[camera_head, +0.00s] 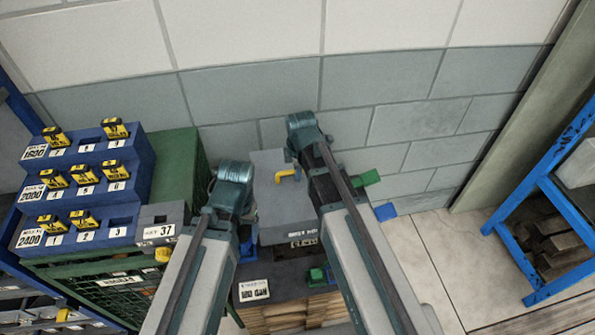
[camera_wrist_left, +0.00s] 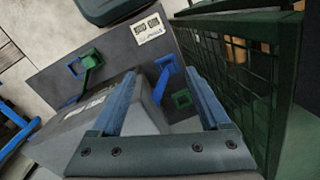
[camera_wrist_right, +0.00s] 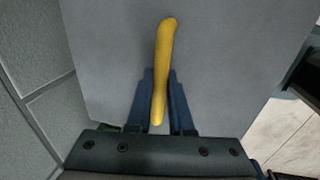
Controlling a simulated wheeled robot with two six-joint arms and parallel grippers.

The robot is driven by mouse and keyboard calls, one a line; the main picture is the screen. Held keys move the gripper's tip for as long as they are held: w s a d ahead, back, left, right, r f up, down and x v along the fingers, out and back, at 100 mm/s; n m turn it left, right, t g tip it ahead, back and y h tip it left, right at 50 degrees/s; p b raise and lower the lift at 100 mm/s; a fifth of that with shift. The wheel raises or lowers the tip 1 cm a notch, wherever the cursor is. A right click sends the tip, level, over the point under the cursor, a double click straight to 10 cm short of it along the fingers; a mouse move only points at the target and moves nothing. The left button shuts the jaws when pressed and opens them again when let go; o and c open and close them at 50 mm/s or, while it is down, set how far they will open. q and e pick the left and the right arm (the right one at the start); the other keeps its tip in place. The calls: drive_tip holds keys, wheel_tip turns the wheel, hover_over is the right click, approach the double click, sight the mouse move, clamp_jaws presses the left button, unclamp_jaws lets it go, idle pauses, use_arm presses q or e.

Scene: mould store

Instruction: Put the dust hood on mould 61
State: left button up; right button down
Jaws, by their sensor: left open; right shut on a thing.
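A grey box-shaped hood (camera_head: 270,160) with a yellow handle (camera_head: 288,174) stands by the wall in the head view. My right gripper (camera_wrist_right: 160,74) is shut on that handle in the right wrist view. Its fingers are hidden in the head view. The left wrist view shows a dark plate (camera_wrist_left: 90,52) with clamps and a grey body (camera_wrist_left: 75,135) close by. My left gripper (camera_wrist_left: 160,75) is open and empty beside them. Whether the hood touches the plate is hidden.
A blue rack (camera_head: 80,190) with yellow-tagged blocks, a grey block marked 37 (camera_head: 160,222) and a green mesh crate (camera_head: 120,290) stand at left. A wooden stack (camera_head: 300,312) is under the plate. A blue shelf frame (camera_head: 550,200) is at right, with clear floor (camera_head: 440,250) between.

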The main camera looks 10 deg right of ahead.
idle(0.4)
unclamp_jaws()
idle(0.5)
drive_tip(key=shift+r, duration=0.15)
idle(0.4)
drive_tip(key=shift+r+p, duration=4.35)
drive_tip(key=shift+p, duration=0.15)
drive_tip(key=shift+a, duration=0.1)
